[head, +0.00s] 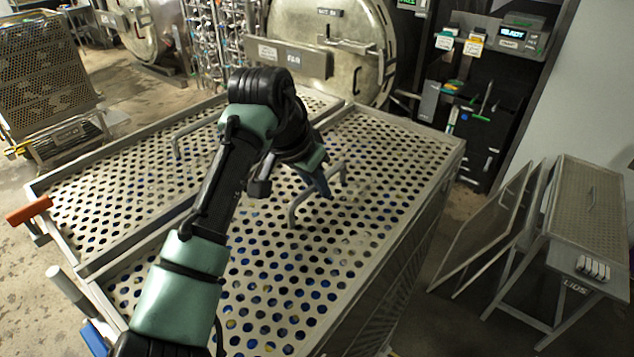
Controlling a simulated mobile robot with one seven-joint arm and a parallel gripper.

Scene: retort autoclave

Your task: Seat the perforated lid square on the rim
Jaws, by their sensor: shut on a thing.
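The perforated lid (385,172) is a grey metal sheet with rows of round holes, lying over the near right basket, about level with its rim (424,214). Blue and some yellow contents show through the holes. A bent-bar handle (301,202) stands up from the lid's middle. My gripper (327,190) is shut on this handle, coming down from the upper left. My arm hides part of the lid's left side and the near left corner. I cannot tell whether the lid's edges touch the rim all round.
A second perforated-top basket (120,205) with its own handle (176,147) adjoins on the left. An orange grip (28,210) sticks out at its left corner. Round autoclave doors (345,40) stand behind. A side table (597,215) and leaning panels (478,235) stand right, across some open floor.

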